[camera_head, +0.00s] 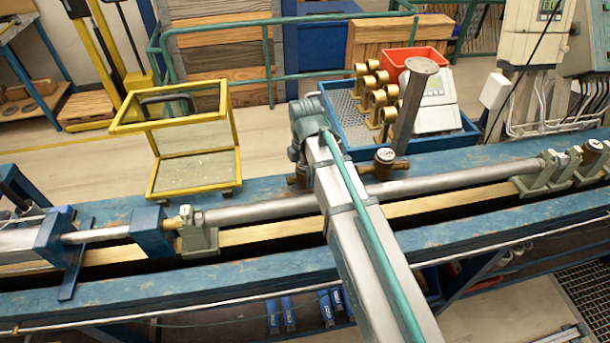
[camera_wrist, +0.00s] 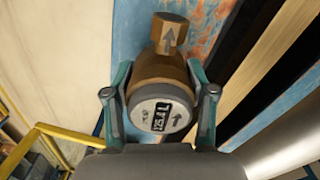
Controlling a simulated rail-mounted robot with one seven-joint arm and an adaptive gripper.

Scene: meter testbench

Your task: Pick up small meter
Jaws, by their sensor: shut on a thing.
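The small meter (camera_wrist: 152,75) fills the middle of the wrist view. It has a brass-brown body, a round pale face with a dark display, and a pipe end marked with an arrow. My gripper (camera_wrist: 160,82) is shut on its body, one teal-and-grey finger on each side. The meter is over or on the worn blue bench surface; I cannot tell whether it touches. A brown pipe end (camera_head: 297,180) shows just left of the arm there.
Another round-faced brass meter (camera_head: 385,157) stands on the blue bench (camera_head: 500,158) right of my arm. A long grey pipe (camera_head: 270,210) runs along the bench. A yellow frame (camera_head: 190,145) stands at left. A blue tray (camera_head: 343,112) with brass parts lies behind.

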